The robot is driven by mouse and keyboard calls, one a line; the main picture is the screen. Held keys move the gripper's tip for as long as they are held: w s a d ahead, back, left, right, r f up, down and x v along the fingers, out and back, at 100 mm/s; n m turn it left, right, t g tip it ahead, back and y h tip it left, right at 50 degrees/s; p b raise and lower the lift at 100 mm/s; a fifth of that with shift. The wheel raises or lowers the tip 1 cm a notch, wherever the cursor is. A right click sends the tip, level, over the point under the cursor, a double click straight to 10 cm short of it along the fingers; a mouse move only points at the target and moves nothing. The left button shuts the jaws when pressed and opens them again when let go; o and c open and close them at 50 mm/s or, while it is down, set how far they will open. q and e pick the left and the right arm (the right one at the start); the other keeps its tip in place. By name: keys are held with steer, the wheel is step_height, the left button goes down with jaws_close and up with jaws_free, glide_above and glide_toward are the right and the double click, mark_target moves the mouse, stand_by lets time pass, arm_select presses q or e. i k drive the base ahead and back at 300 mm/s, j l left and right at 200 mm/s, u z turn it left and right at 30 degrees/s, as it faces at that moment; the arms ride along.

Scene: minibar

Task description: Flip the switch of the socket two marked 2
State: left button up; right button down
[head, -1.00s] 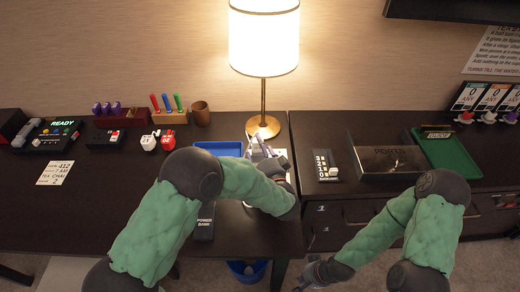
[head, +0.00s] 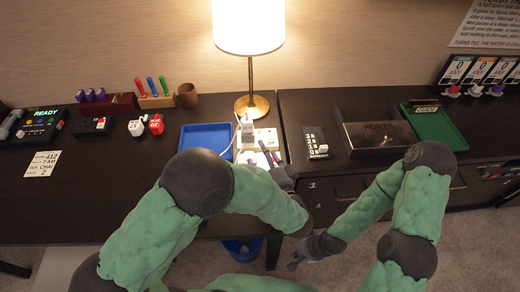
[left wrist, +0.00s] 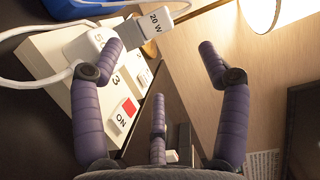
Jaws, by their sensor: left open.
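The white socket unit (head: 266,139) stands on the dark desk by the lamp base, with a plug and white cable in it. In the left wrist view the socket unit (left wrist: 60,48) lies at the left, with a 20 W adapter (left wrist: 155,20), a label 3 and a switch marked ON with a red patch (left wrist: 129,107). I cannot make out the mark 2. My left gripper (head: 268,158) is open and empty at the unit's near side; in its wrist view its fingers (left wrist: 160,52) are spread, the left one overlapping the unit. My right gripper (head: 300,258) hangs low before the drawers, fingers unclear.
The lamp (head: 250,105) stands just behind the socket unit, a blue tray (head: 207,137) to its left. A switch block (head: 317,142), a dark box (head: 378,136) and a green tray (head: 436,128) stand to the right. A blue bin (head: 240,248) is below the desk.

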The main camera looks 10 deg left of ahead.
mark_target(270, 136)
steer(key=k+l, duration=0.7)
steer(key=k, duration=0.15)
